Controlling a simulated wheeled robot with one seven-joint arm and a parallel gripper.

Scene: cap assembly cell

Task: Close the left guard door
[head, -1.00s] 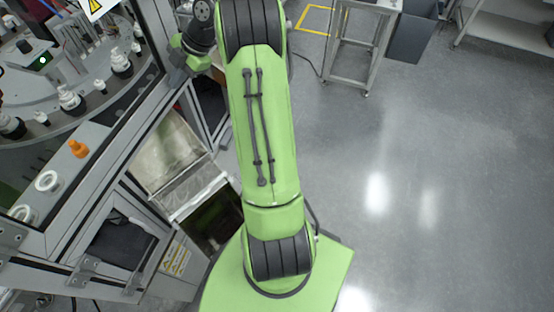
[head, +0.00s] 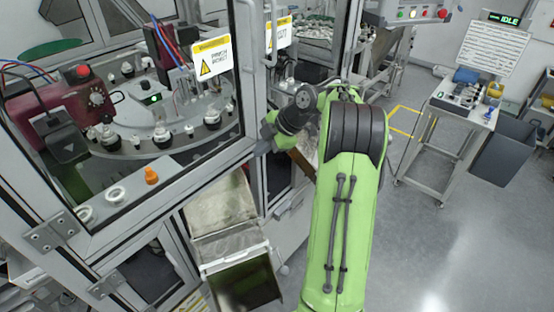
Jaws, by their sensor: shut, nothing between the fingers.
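The left guard door (head: 247,75) is a grey-framed clear panel with a yellow and white warning label. Its hinges (head: 50,232) show at the lower left, and its free edge stands upright right of the label. The door lies across the front of the cell; I cannot tell whether a gap is left at its free edge. My gripper (head: 262,147) is shut and empty at the end of my green arm. It is small and partly hidden, close to the lower corner of the door's free edge. I cannot tell whether it touches the door.
Behind the panel is a round table (head: 160,130) with several black and white parts, and an orange piece (head: 151,175). An open metal bin (head: 222,212) stands below the door. A trolley (head: 458,120) stands at the right. The floor (head: 430,240) between is clear.

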